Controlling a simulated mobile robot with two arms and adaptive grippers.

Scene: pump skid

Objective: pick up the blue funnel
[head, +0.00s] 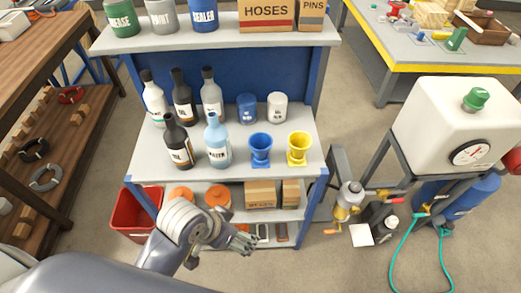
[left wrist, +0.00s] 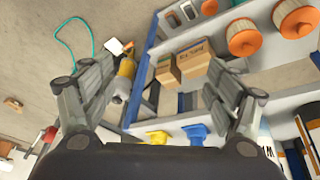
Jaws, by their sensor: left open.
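The blue funnel (head: 260,146) stands on the middle shelf of the blue and grey rack, near its front edge, wide mouth up. A yellow funnel (head: 298,146) stands just to its right. In the left wrist view the blue funnel (left wrist: 196,133) shows low in the picture, partly hidden behind my gripper's body, beside the yellow one (left wrist: 157,137). My left gripper (head: 244,240) is in front of the rack, below the funnel's shelf in the picture and apart from the funnel. Its fingers are spread and empty in the left wrist view (left wrist: 160,75). My right gripper is not seen.
Bottles, including a light-blue one (head: 217,143), stand left of the blue funnel; a blue can (head: 247,107) and a white can (head: 277,106) stand behind. Boxes and orange-topped items fill the lower shelf. A red bin (head: 131,213) is on the floor at left; a white tank (head: 457,125) stands right.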

